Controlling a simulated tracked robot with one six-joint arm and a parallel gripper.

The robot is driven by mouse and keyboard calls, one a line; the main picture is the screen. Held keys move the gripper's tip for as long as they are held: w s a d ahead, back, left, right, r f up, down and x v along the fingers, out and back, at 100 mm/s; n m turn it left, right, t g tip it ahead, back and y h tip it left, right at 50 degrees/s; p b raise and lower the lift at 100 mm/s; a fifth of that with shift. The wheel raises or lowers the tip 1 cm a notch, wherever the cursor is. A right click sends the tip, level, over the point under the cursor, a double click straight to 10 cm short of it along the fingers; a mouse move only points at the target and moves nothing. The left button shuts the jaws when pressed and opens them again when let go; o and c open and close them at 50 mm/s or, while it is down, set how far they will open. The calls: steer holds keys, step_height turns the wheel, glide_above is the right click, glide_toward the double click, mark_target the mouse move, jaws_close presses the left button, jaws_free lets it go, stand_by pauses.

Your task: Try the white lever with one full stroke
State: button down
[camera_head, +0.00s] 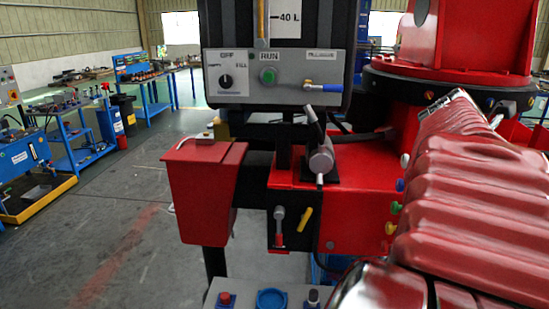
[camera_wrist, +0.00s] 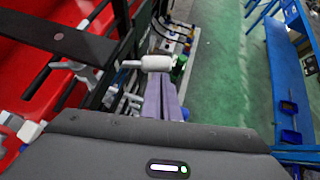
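In the wrist view, a thick white cylindrical handle (camera_wrist: 157,63) with a thinner rod to its left lies across the picture. It looks like the white lever. Two pale purple strips, which look like the fingers of my gripper (camera_wrist: 162,82), run up side by side from the dark wrist housing. Their tips lie at or just below the handle. I cannot tell whether they touch it or are closed on it. In the head view my gripper is not seen, and I cannot make out the white lever for certain.
In the head view, a red stand carries a control panel (camera_head: 270,76), a grey-knobbed lever (camera_head: 321,160), a red-handled lever (camera_head: 279,222) and a yellow lever (camera_head: 305,218). A red box (camera_head: 205,185) juts out left. Open floor (camera_head: 110,235) lies left of it. Blue benches stand farther off.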

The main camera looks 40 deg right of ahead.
steer(key=shift+s+d+r, duration=0.1)
steer(key=shift+s+d, duration=0.05)
steer(key=shift+s, duration=0.05)
steer(key=shift+w+a+r, duration=0.2)
steer(key=shift+a+r, duration=0.05)
steer(key=shift+r, duration=0.05)
steer(key=v, duration=1.3)
steer(key=shift+a, duration=0.15)
steer(key=shift+w+f, duration=0.2)
